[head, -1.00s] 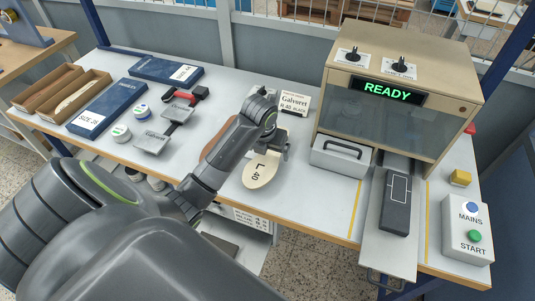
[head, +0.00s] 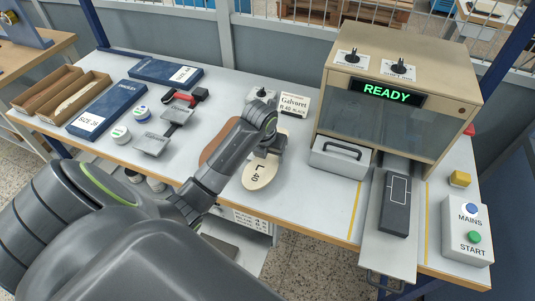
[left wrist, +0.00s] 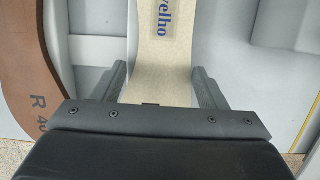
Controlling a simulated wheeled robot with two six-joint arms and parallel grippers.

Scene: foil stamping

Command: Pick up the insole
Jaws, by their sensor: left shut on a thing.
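The beige insole (head: 256,178), marked "L" and a number, is on the worktable or just above it, in front of the press; I cannot tell if it touches. In the left wrist view, the insole (left wrist: 165,50) with blue lettering lies between the two dark fingers. My left gripper (head: 270,146) is shut on it, covering its far part in the head view. In the wrist view the left gripper (left wrist: 162,85) shows at the fingers. My right gripper is not in view.
A brown insole (left wrist: 38,70) marked "R 40" lies close on the left. The press (head: 400,110) reads READY, with a grey plate (head: 395,215) in front and a MAINS/START box (head: 467,225) at right. Blue boxes (head: 105,112) and small tins (head: 121,135) stand left.

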